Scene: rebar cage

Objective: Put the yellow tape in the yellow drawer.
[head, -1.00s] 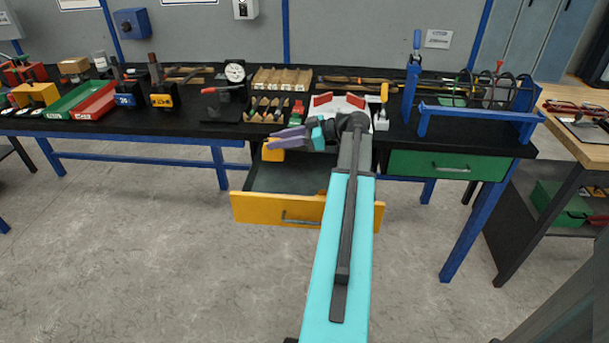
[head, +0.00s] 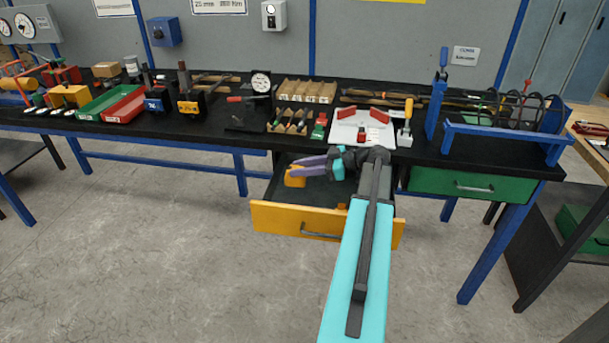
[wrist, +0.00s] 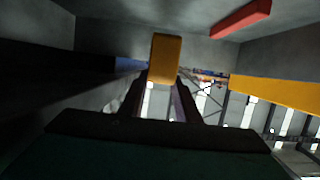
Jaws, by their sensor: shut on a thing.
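The yellow tape (head: 295,177) is between the purple fingers of my gripper (head: 293,170). The wrist view also shows the tape (wrist: 165,58) between the fingertips. The yellow drawer (head: 284,219) is pulled out below the black bench, its dark interior partly hidden by my arm. My gripper and the tape are at the left part of the drawer opening, behind the front panel. I cannot tell whether the tape touches the drawer floor. The drawer's yellow front (wrist: 275,92) shows at the right in the wrist view.
The bench top (head: 225,127) above carries a white board with red pieces (head: 362,127), wooden racks and tools. A shut green drawer (head: 470,185) is to the right. A blue frame (head: 505,134) stands at the bench's right end. The floor in front is clear.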

